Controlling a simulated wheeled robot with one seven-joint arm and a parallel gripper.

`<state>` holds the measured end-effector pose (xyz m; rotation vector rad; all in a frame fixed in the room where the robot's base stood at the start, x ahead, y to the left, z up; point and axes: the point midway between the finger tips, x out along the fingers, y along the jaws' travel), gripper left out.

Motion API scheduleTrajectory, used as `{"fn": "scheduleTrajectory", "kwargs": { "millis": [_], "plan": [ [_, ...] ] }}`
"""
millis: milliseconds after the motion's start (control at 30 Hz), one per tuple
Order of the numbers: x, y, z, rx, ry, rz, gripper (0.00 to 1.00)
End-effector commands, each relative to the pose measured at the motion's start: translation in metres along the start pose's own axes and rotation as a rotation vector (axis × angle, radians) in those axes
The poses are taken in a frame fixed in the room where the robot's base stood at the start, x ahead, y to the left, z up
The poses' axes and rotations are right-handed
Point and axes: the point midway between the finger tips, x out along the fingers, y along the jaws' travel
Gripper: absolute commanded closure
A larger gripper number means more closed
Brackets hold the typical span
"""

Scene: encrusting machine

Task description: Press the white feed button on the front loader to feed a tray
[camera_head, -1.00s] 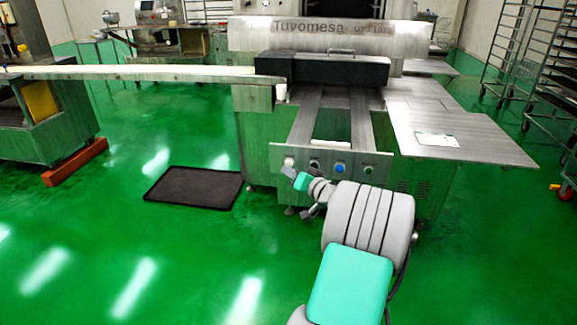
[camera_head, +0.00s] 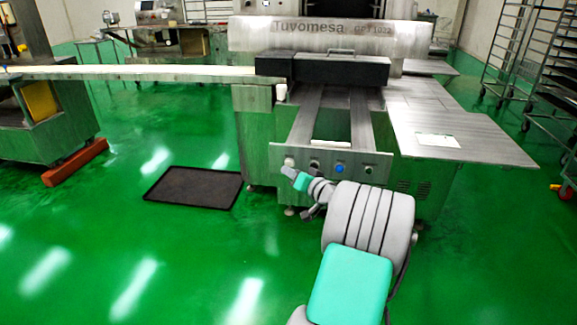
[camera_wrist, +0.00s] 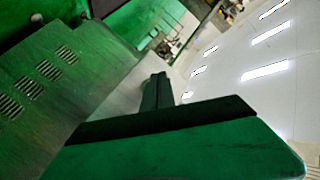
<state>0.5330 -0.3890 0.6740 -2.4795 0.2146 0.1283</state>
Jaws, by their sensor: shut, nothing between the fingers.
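The front loader (camera_head: 276,154) is a steel panel at the near end of the machine, with a row of buttons. The white feed button (camera_head: 289,162) is at the panel's left end. A dark button (camera_head: 314,166) and a blue button (camera_head: 340,168) are to its right. My gripper (camera_head: 286,171) is shut and empty, its tip just below the white button in the head view. I cannot tell whether it touches the button. In the wrist view the shut fingers (camera_wrist: 157,90) point away, and no button shows there.
The steel machine (camera_head: 330,36) stands behind the panel, with a flat side table (camera_head: 470,135) at its right. A dark mat (camera_head: 195,187) lies on the green floor to the left. A conveyor (camera_head: 140,72) runs left. Wheeled racks (camera_head: 500,60) stand at the right.

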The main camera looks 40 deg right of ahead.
Motion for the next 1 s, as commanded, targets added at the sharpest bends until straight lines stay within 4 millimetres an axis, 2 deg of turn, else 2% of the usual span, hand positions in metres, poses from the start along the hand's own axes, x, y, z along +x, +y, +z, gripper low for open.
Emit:
{"fn": "scheduleTrajectory", "kwargs": {
  "millis": [1000],
  "plan": [
    [0.0068, 0.0043, -0.0043, 0.000, 0.000, 0.000, 1.00]
  ]
}}
